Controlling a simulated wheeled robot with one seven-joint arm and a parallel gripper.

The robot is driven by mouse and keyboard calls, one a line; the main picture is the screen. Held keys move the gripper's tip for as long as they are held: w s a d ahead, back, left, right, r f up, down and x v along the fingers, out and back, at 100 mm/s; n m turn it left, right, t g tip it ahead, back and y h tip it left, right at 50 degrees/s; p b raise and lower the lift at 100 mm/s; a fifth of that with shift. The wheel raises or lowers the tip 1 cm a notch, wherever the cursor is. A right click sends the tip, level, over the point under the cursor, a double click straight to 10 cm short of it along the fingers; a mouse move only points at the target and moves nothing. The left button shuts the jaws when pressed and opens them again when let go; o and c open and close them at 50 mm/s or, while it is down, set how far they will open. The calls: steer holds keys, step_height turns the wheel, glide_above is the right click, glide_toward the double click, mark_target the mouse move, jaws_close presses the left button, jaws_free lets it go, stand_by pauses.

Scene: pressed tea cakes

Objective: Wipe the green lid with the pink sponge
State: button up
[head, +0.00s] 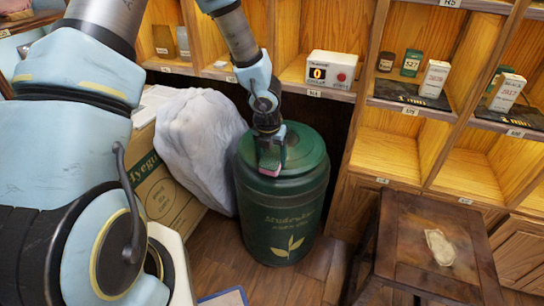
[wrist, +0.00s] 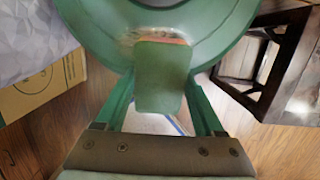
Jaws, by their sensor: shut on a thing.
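The green lid (head: 304,147) tops a dark green canister (head: 285,215) standing on the floor in the head view. Its round rim also fills the top of the wrist view (wrist: 225,25). My gripper (head: 270,155) points down over the near left part of the lid. It is shut on the pink sponge (head: 269,172), whose pink edge shows at the lid. In the wrist view the sponge (wrist: 160,75) shows a green face and a thin pink far edge, between my two green fingers. A pale, brownish mark shows on the lid beside the sponge. The sponge's underside is hidden.
A white sack (head: 198,140) and a cardboard box (head: 165,190) stand close left of the canister. Wooden shelves (head: 440,110) rise behind, with a counter box (head: 330,70). A dark wooden stool (head: 400,250) bearing a pale lump stands at right.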

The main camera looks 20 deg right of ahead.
mark_target(276, 148)
steer(key=shift+w+d+f+b, duration=0.15)
steer(key=shift+f+b, duration=0.3)
steer(key=shift+f, duration=0.35)
steer(key=shift+r, duration=0.1)
steer(key=shift+w+d+r+p, duration=0.2)
steer(key=shift+d+r+p, duration=0.05)
steer(key=shift+p, duration=0.5)
steer(key=shift+w+d+r+p, duration=0.1)
steer(key=shift+w+d+p, duration=0.25)
steer(key=shift+p, duration=0.4)
steer(key=shift+w+d+p, duration=0.4)
steer(key=shift+w+p, duration=0.1)
steer(key=shift+p, duration=0.3)
steer(key=w+p, duration=0.1)
steer(key=p, duration=0.1)
steer(key=d+p, duration=0.1)
steer(key=p, duration=0.1)
steer(key=shift+w+d+r, duration=0.3)
steer(key=shift+w, duration=0.05)
steer(key=shift+w+d+f+p, duration=0.1)
steer(key=shift+w+d+p, duration=0.15)
steer(key=shift+w+p, duration=0.15)
